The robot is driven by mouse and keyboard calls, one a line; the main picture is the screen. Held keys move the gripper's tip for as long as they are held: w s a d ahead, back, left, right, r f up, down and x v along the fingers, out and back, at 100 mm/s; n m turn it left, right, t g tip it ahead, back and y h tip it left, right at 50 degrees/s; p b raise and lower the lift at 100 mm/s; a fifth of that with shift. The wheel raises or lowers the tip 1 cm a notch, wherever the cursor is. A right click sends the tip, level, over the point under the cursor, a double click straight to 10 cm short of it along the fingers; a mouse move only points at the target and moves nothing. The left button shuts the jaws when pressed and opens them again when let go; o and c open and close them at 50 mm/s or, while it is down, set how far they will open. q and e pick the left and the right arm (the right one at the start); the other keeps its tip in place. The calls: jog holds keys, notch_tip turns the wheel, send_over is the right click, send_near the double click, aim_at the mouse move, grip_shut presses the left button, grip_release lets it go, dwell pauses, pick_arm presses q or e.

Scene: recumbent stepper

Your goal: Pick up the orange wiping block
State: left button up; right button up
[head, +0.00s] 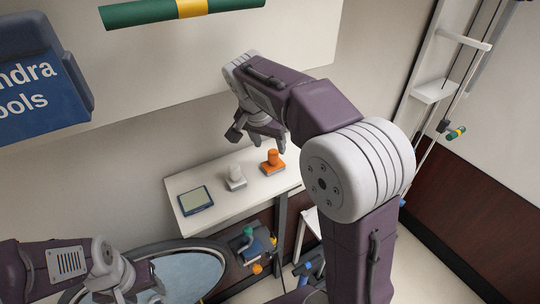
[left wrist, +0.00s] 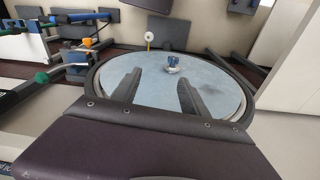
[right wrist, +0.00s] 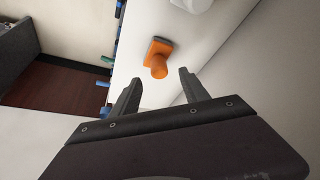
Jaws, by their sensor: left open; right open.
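The orange wiping block (head: 273,161) stands upright on the white shelf table (head: 220,208), with a round knob on a flat base. It also shows in the right wrist view (right wrist: 157,57), just beyond and between the fingertips. My right gripper (head: 256,140) is open and empty above the table, a little up and left of the block in the head view; its fingers also show in the right wrist view (right wrist: 160,80), apart from the block. My left gripper (left wrist: 155,85) is open and empty over a round blue-grey surface (left wrist: 210,90), far from the block.
A white-grey block (head: 236,177) of similar shape stands left of the orange one, and a dark-framed tablet-like pad (head: 196,200) lies further left. The wall (head: 150,150) rises close behind the table. Coloured exercise gear (head: 256,246) sits below it.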

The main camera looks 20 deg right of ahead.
aim_at(272, 153)
jog(key=shift+s+d+f, duration=0.2)
jog(key=shift+s+f, duration=0.1)
jog(key=shift+s, duration=0.4)
jog(key=shift+w+d+f+p, duration=0.15)
jog(key=shift+w+f+p, duration=0.05)
jog(key=shift+w+f, duration=0.35)
jog(key=shift+w+d+f+p, duration=0.2)
jog(key=shift+w+f, duration=0.2)
jog(key=shift+f, duration=0.15)
jog(key=x, duration=0.1)
jog(key=p+x, duration=0.1)
jog(key=x, duration=0.1)
jog(key=shift+w+a+f, duration=0.15)
jog(key=shift+w+f, duration=0.05)
jog(key=shift+w, duration=0.2)
jog(key=shift+s+f, duration=0.1)
jog(key=shift+f, duration=0.25)
jog(key=shift+s, duration=0.4)
jog(key=shift+w+f, duration=0.2)
jog(key=shift+w, duration=0.2)
grip_shut()
pick_arm(q)
notch_tip(272, 153, up, 2)
jog(key=shift+s+r, duration=0.15)
pick_arm(e)
jog(key=shift+s, duration=0.15)
